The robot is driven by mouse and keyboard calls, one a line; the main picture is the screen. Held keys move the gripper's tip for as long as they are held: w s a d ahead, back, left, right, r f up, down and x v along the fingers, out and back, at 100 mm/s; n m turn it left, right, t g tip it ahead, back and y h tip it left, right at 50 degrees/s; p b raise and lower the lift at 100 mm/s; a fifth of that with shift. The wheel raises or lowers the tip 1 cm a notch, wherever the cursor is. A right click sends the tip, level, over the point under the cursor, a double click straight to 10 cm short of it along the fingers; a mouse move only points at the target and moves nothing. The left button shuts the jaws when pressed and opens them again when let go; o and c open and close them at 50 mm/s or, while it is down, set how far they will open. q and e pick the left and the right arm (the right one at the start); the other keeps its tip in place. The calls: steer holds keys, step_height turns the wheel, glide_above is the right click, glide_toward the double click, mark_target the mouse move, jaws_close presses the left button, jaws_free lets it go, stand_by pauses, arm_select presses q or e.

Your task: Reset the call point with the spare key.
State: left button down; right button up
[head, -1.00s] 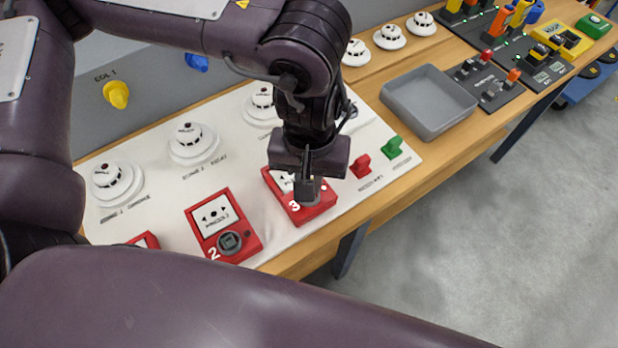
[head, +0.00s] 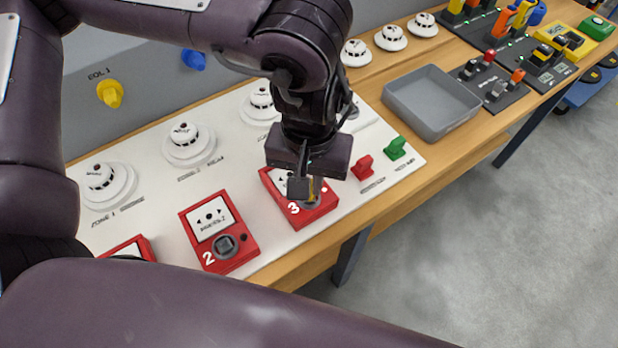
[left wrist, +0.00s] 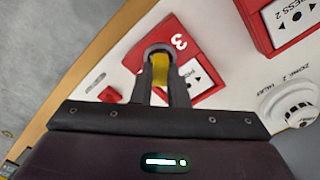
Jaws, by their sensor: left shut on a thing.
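The red call point 3 (head: 318,215) sits on the white panel, with a white face plate and a round dark socket at its front edge. My left gripper (head: 305,190) is directly over that socket, pointing down. It is shut on a yellow key (head: 317,186). In the left wrist view the key (left wrist: 160,70) sits between the two fingers, against the round grey socket (left wrist: 158,50). How deep it reaches into the socket is hidden. Call point 2 (head: 212,222) is to the left, with its socket empty of any key. My right gripper is out of view.
White detectors (head: 190,143) line the panel's back. A grey tray (head: 432,100) is to the right. A third red call point (head: 130,249) is partly hidden by my arm.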

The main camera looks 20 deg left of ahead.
arm_select(q)
steer(key=c, duration=1)
jaws_free()
steer(key=shift+c, duration=0.2)
steer(key=shift+r, duration=0.1)
steer(key=shift+r+p, duration=3.45)
steer(key=shift+p, duration=0.1)
steer(key=shift+s+f, duration=0.1)
